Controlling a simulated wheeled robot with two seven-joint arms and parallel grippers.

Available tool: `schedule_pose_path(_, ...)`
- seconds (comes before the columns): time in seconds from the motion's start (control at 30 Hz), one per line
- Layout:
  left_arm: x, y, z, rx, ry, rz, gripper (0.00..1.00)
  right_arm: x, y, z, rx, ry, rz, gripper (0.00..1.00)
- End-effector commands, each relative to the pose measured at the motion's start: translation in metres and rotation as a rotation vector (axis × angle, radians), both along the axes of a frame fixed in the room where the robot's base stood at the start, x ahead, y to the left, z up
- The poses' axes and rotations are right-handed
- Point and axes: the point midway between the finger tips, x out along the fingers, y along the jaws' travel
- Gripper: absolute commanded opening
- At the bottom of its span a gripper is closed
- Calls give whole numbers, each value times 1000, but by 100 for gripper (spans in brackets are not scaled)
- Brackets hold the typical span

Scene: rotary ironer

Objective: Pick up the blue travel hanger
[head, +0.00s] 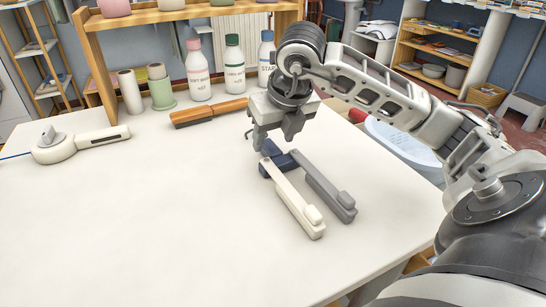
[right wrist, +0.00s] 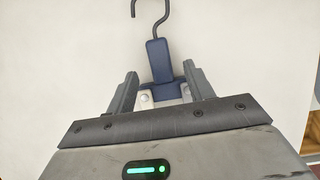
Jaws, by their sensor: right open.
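The blue travel hanger (head: 268,168) lies on the white table, its dark blue body toward the back and its cream and grey arms folded toward the front. My right gripper (head: 278,140) is open, pointing down just above the blue body. In the right wrist view the hanger's blue body (right wrist: 160,58) and dark hook stretch out past the open fingers (right wrist: 160,75), one finger on each side. I cannot tell whether the fingers touch the hanger. My left gripper is not in view.
A white corded device (head: 62,148) lies at the left of the table (head: 130,230). A wooden-handled brush (head: 210,112) and several bottles (head: 198,70) stand or lie at the back by a wooden shelf. The front left of the table is clear. A pale blue tub (head: 405,145) is beyond the right edge.

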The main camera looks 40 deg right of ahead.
Motion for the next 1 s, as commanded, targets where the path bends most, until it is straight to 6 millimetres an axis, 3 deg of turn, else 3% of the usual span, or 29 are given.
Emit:
schedule_pose_path(0.13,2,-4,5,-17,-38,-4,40,8,-3,-23,1,2,0,53)
schedule_pose_path(0.4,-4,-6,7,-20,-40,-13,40,10,-4,-26,1,0,1,53)
schedule_pose_path(0.6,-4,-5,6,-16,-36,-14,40,10,-4,-26,0,-1,1,3)
schedule_pose_path(0.87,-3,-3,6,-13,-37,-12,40,10,-4,-24,0,-2,0,3)
schedule_pose_path(1.0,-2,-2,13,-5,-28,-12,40,9,-5,-11,-1,-3,-2,3)
